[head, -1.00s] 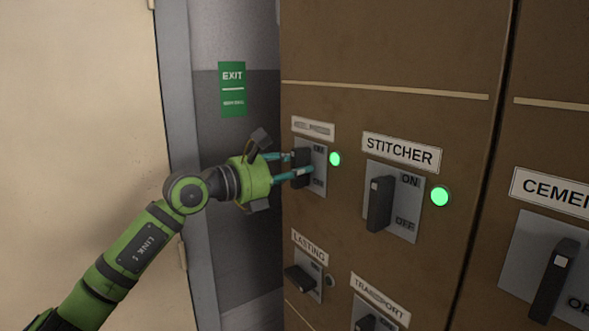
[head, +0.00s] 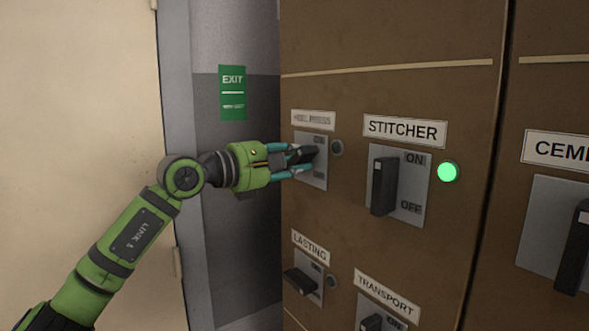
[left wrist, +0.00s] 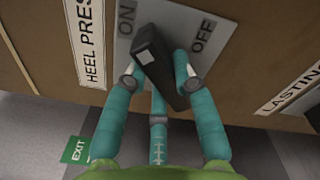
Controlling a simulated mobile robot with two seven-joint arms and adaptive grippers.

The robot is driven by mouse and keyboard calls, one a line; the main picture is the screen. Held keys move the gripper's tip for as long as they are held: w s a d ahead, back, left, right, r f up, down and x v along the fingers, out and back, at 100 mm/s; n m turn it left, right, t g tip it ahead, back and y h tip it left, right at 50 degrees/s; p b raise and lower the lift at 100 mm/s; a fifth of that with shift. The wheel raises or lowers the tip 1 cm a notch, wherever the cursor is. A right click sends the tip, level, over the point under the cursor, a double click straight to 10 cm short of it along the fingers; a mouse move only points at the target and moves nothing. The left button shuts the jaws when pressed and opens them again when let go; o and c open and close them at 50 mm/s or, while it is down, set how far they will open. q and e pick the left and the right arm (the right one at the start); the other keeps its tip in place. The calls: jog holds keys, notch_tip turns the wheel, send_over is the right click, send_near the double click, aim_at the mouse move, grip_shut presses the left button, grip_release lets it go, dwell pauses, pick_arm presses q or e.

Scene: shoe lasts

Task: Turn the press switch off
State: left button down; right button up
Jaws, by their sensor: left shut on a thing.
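The heel press switch is at the upper left of the brown cabinet front, under a label reading HEEL PRESS (head: 313,120). Its black handle (head: 305,155) is turned at a slant on a grey plate with ON above and OFF below. My left gripper (head: 293,163) is shut on this handle, its teal fingers on both sides. In the left wrist view the handle (left wrist: 150,50) lies slanted between the fingers (left wrist: 157,84), with ON on the left and OFF on the right. The round lamp (head: 337,147) beside the switch is dark. My right gripper is not in view.
The STITCHER switch (head: 382,187) stands to the right with its lamp (head: 449,172) lit green. LASTING (head: 300,281) and TRANSPORT (head: 371,323) switches are below, and another switch (head: 576,250) is at the far right. A green EXIT sign (head: 233,92) hangs on the wall behind.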

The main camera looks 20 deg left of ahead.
pick_arm(q)
jog(key=m+b, duration=0.1)
jog(key=m, duration=0.3)
jog(key=shift+d+m+b, duration=0.1)
jog(key=shift+m+b, duration=0.2)
jog(key=shift+s+m+b, duration=0.15)
jog(key=shift+m+b, duration=0.25)
jog(key=shift+m, duration=1.4)
jog(key=shift+r, duration=0.1)
jog(key=c, duration=1)
grip_release()
jog(key=shift+d, duration=0.1)
jog(key=v, duration=1.2)
